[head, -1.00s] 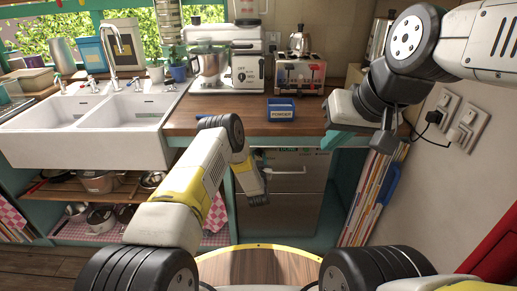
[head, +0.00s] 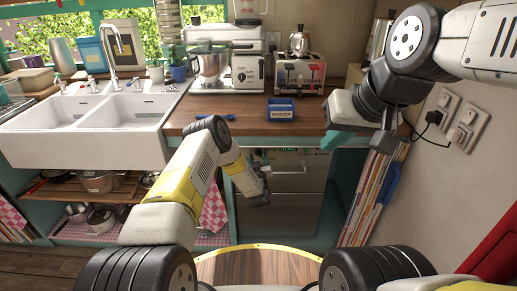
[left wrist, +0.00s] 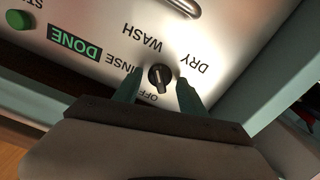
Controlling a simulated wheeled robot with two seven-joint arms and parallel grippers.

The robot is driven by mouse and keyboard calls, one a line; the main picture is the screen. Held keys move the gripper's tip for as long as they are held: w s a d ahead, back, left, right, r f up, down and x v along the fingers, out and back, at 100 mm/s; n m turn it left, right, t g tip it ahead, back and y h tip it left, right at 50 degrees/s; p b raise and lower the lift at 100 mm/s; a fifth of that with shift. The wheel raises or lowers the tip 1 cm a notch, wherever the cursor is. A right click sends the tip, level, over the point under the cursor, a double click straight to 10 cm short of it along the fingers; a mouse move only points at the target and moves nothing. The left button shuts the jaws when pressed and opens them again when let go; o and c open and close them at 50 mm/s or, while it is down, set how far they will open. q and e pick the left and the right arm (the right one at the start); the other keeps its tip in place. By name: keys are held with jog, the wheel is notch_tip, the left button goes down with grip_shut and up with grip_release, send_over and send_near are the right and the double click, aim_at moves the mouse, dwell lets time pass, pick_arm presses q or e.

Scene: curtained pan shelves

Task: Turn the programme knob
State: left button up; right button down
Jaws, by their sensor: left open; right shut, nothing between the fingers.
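The programme knob (left wrist: 160,77) is a small dark dial on a metal appliance front, with OFF, RINSE, WASH and DRY printed around it. My left gripper (left wrist: 158,82) is open, with one teal finger on each side of the knob. I cannot tell if the fingers touch it. In the head view the appliance (head: 290,200) stands under the counter; my left arm hides the knob and left fingers there. A DONE sign (left wrist: 75,43) and a green button (left wrist: 18,20) lie left of the knob. My right gripper (head: 341,135) is shut and empty by the counter's right end.
A blue POWDER box (head: 281,110) and a blue long object (head: 215,118) lie on the counter (head: 245,125). Books (head: 370,200) stand right of the appliance. A double sink (head: 100,125) is at left.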

pick_arm(q)
jog(key=shift+s, duration=0.85)
jog(key=s, duration=0.6)
